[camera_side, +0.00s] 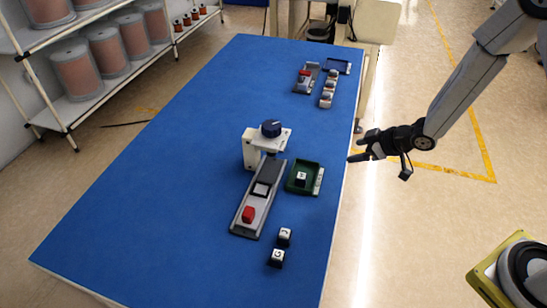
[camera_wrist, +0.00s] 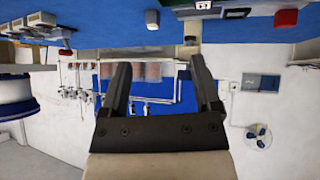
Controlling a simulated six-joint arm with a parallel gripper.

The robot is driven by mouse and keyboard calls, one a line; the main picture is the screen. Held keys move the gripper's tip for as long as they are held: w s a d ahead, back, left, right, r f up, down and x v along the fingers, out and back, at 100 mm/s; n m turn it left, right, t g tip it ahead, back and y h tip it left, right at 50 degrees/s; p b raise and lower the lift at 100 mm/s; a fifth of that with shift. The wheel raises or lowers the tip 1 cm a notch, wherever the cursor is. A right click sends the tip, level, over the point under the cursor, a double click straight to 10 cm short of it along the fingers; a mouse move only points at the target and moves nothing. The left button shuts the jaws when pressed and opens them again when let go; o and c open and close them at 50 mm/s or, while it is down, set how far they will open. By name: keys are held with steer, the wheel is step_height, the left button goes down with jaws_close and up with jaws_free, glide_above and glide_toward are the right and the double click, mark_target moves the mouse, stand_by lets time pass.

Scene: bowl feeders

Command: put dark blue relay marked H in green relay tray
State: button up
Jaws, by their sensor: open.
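The green tray (camera_side: 310,166) lies on the blue table right of the grey track. A dark relay (camera_side: 301,178) with a white marked top sits in it; I cannot read its letter. Two more dark relays with white tops, one farther back (camera_side: 285,236) and one nearer (camera_side: 277,258), stand on the table in front of the track. Their letters and exact colours are too small to tell. My gripper (camera_side: 356,146) is open and empty beyond the table's right edge, right of the tray. Its two fingers (camera_wrist: 158,66) show apart in the wrist view with nothing between them.
The grey track (camera_side: 242,219) carries a red block (camera_side: 248,214) and a white-framed dark square, beside a white stand with a dark blue knob (camera_side: 271,128). Several parts and holders (camera_side: 327,89) sit at the table's far end. The table's left side is clear.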

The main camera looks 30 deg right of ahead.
steer(key=s+r+m+g+h, duration=0.2)
steer(key=s+r+m+g, duration=0.1)
steer(key=s, duration=0.5)
steer(key=s+r+m+g+h, duration=0.2)
steer(key=s+r+m+g, duration=0.1)
steer(key=s+r, duration=0.3)
steer(key=shift+s+a+m, duration=0.25)
steer(key=shift+s+m, duration=0.05)
steer(key=shift+s, duration=0.7)
steer(key=shift+r, duration=0.1)
